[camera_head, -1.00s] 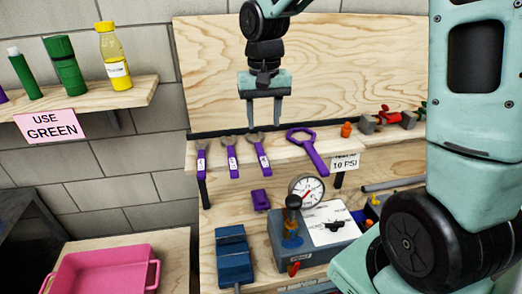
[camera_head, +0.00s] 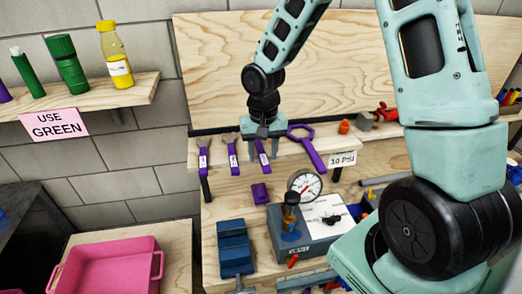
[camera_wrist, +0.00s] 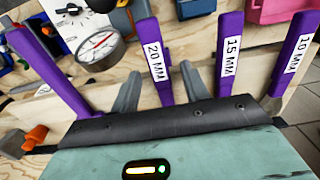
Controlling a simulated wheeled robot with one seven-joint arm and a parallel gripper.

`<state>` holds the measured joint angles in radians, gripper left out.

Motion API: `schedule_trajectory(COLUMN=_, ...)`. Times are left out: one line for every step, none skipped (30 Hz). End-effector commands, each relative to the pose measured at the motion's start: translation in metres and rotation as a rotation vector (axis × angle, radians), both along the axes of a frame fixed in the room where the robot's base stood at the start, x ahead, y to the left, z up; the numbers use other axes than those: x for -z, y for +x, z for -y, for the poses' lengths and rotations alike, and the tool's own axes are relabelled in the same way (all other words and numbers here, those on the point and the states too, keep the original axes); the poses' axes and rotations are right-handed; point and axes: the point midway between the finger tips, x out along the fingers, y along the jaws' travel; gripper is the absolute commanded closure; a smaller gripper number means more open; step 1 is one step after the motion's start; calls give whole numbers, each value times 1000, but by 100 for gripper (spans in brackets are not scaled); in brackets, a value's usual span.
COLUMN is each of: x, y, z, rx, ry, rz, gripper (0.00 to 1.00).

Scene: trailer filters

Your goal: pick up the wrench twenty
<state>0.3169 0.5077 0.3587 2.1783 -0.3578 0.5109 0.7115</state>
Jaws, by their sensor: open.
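The wrench twenty is the purple-handled wrench (camera_head: 264,152) third from the left on the shelf edge. In the wrist view its handle (camera_wrist: 150,45) carries a "20 MM" label. My gripper (camera_head: 263,135) is low over this wrench in the head view. In the wrist view my gripper (camera_wrist: 161,72) is open, with one finger on each side of the 20 MM handle. I cannot tell whether the fingers touch it. The wrench's head is hidden behind the gripper body.
The 15 MM wrench (camera_wrist: 230,55) and 10 MM wrench (camera_wrist: 297,50) hang close beside it. A larger purple ring wrench (camera_head: 306,145) lies on the other side. A gauge (camera_head: 305,186), grey box and blue vise (camera_head: 234,248) stand below. A plywood board (camera_head: 350,60) rises behind.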

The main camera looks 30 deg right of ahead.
Motion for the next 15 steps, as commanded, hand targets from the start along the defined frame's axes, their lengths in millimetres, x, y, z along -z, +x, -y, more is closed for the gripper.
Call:
schedule_trajectory(x=0, y=0, z=0, rx=0, ry=0, rz=0, gripper=55)
schedule_trajectory(x=0, y=0, z=0, rx=0, ry=0, rz=1, gripper=55)
schedule_trajectory(x=0, y=0, z=0, rx=0, ry=0, rz=1, gripper=55)
schedule_trajectory(x=0, y=0, z=0, rx=0, ry=0, rz=1, gripper=55)
schedule_trajectory(x=0, y=0, z=0, rx=0, ry=0, rz=1, gripper=60)
schedule_trajectory(x=0, y=0, z=0, rx=0, ry=0, rz=1, gripper=71)
schedule_trajectory(x=0, y=0, z=0, rx=0, ry=0, rz=1, gripper=80)
schedule_trajectory(x=0, y=0, z=0, rx=0, ry=0, rz=1, gripper=88)
schedule_trajectory(x=0, y=0, z=0, rx=0, ry=0, rz=1, gripper=99)
schedule_trajectory(x=0, y=0, z=0, rx=0, ry=0, rz=1, gripper=100)
schedule_trajectory(x=0, y=0, z=0, rx=0, ry=0, rz=1, gripper=100)
schedule_trajectory(x=0, y=0, z=0, rx=0, ry=0, rz=1, gripper=100)
schedule_trajectory(x=0, y=0, z=0, rx=0, ry=0, rz=1, gripper=100)
schedule_trajectory(x=0, y=0, z=0, rx=0, ry=0, rz=1, gripper=100)
schedule_trajectory(x=0, y=0, z=0, rx=0, ry=0, rz=1, gripper=100)
